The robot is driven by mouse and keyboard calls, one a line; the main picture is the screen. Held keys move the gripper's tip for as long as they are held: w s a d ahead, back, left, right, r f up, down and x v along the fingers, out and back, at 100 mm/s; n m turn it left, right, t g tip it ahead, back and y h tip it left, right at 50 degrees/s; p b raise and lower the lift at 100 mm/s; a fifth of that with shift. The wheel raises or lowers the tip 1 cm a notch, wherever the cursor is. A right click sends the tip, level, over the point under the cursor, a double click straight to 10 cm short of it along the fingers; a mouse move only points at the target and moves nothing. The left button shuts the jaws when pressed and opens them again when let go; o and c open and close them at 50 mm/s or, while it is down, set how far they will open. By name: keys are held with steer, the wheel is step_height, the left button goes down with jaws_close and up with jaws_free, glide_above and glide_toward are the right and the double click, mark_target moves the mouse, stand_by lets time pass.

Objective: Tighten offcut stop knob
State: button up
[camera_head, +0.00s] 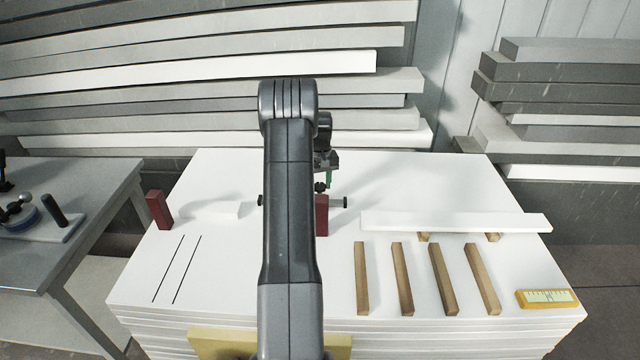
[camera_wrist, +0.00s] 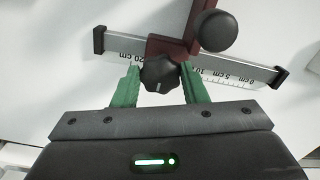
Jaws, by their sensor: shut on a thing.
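The offcut stop knob (camera_wrist: 160,74) is a black lobed knob with a white mark, seen in the wrist view at the red slider (camera_wrist: 172,45) on a ruled metal bar (camera_wrist: 120,62). My gripper (camera_wrist: 160,84) has its green fingers on both sides of this knob, shut on it. A second, round black knob (camera_wrist: 216,31) stands to the upper right, apart from the fingers. In the head view, the red slider (camera_head: 321,215) shows beside my arm, with a green finger of my gripper (camera_head: 328,179) above it. My arm hides most of the bar there.
The white board stack (camera_head: 210,290) fills the middle. A red block (camera_head: 158,210) stands at its left edge. Several wooden strips (camera_head: 402,278) lie at right, near a white board strip (camera_head: 455,221) and a yellow-framed gauge (camera_head: 547,298). A grey side table (camera_head: 90,200) is at left.

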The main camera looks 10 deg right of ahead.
steer(key=o, duration=1)
steer(key=shift+c, duration=0.2)
step_height(320, 180, up, 14)
steer(key=b, duration=0.1)
steer(key=shift+f, duration=0.15)
step_height(320, 180, down, 14)
steer(key=shift+r+p, duration=0.15)
steer(key=shift+p, duration=0.35)
